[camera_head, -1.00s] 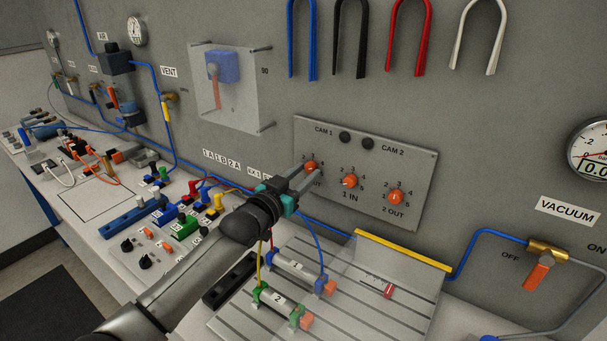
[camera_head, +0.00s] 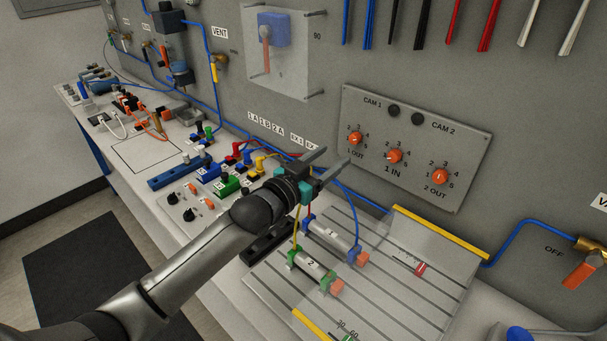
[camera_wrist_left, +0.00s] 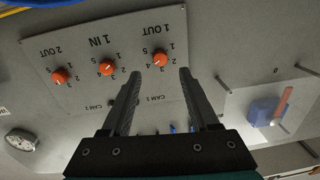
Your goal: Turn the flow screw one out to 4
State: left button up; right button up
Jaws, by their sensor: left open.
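The 1 OUT flow screw is an orange knob (camera_head: 355,138) at the left of a grey panel (camera_head: 460,130), with a number scale around it. Its pointer is too small to read surely. My left gripper (camera_head: 335,157) is open and empty, just left of and below the knob in the head view, apart from it. In the left wrist view the 1 OUT knob (camera_wrist_left: 160,59) shows upside down between the open fingers (camera_wrist_left: 160,75), beyond their tips. The 1 IN knob (camera_head: 394,156) and 2 OUT knob (camera_head: 440,176) sit to its right. My right gripper is not in view.
A clear plate with a blue valve (camera_head: 273,30) stands out from the wall at upper left. Below the panel are a slotted plate (camera_head: 380,290) with cylinders and a yellow strip (camera_head: 440,232). Coloured tubing (camera_head: 345,200) runs close to my gripper.

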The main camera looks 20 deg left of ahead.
pick_arm(q)
jog(key=v, duration=0.8)
jog(key=shift+s, duration=0.15)
